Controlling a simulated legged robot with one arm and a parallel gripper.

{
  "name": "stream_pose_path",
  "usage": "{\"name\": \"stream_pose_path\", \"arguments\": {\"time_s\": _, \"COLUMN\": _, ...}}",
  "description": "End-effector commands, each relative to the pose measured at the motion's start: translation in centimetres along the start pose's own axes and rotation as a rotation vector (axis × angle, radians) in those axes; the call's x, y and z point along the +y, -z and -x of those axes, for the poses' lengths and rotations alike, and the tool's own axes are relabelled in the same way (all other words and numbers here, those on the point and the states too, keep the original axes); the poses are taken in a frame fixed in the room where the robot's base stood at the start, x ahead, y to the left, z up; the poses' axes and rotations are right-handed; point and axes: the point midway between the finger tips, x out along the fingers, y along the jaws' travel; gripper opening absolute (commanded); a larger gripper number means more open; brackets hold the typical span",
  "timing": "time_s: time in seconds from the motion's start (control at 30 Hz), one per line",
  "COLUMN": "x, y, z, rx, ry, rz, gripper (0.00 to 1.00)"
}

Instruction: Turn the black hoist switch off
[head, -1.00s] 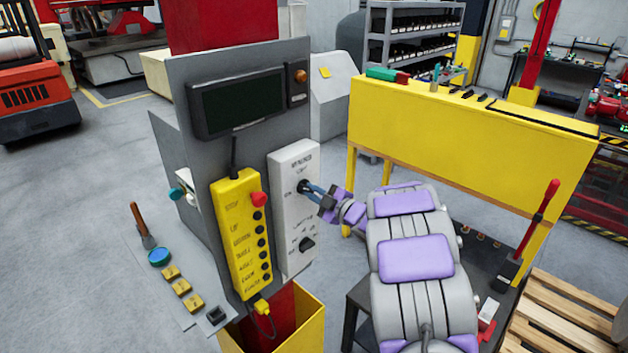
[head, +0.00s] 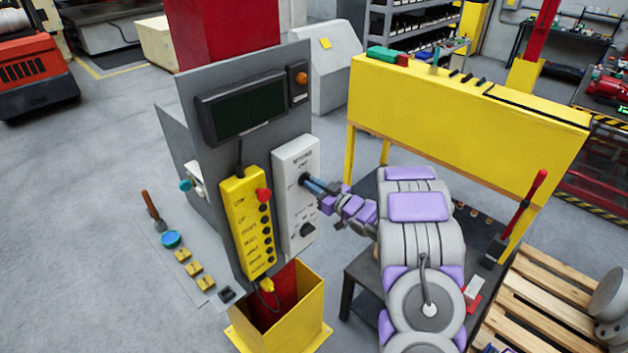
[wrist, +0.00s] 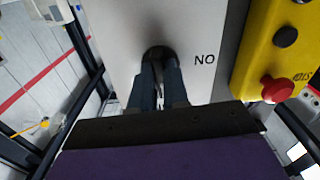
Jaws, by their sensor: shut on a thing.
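A white switch box (head: 289,215) is mounted on the grey panel. Its upper black switch (head: 304,179) is mostly hidden by my gripper (head: 313,185), whose fingers are shut on it from the right. In the wrist view my two dark fingers (wrist: 157,82) sit close together on either side of the black knob (wrist: 157,53). An upside-down ON label (wrist: 204,60) is beside it. The knob's exact angle cannot be told. A second black knob (head: 307,230) is lower on the same box, apart from my gripper.
A yellow button pendant (head: 240,215) with a red button (head: 264,195) hangs left of the box. A dark screen (head: 245,108) is above. A yellow bin (head: 312,300) stands below. A yellow bench panel (head: 450,130) and red lever (head: 530,200) are right.

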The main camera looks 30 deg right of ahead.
Motion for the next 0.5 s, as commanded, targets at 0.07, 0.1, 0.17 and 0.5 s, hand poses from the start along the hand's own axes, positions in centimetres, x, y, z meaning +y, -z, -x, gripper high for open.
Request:
{"name": "stream_pose_path", "arguments": {"time_s": 0.07, "x": -0.03, "y": -0.09, "z": 0.04, "rx": -0.004, "ry": 0.0, "rz": -0.027, "gripper": 0.0}}
{"name": "stream_pose_path", "arguments": {"time_s": 0.1, "x": -0.02, "y": -0.11, "z": 0.04, "rx": -0.004, "ry": -0.001, "rz": -0.037, "gripper": 0.0}}
{"name": "stream_pose_path", "arguments": {"time_s": 0.17, "x": -0.01, "y": -0.14, "z": 0.04, "rx": -0.003, "ry": -0.001, "rz": -0.047, "gripper": 0.0}}
{"name": "stream_pose_path", "arguments": {"time_s": 0.5, "x": 0.04, "y": -0.18, "z": 0.04, "rx": -0.002, "ry": -0.002, "rz": -0.063, "gripper": 0.0}}
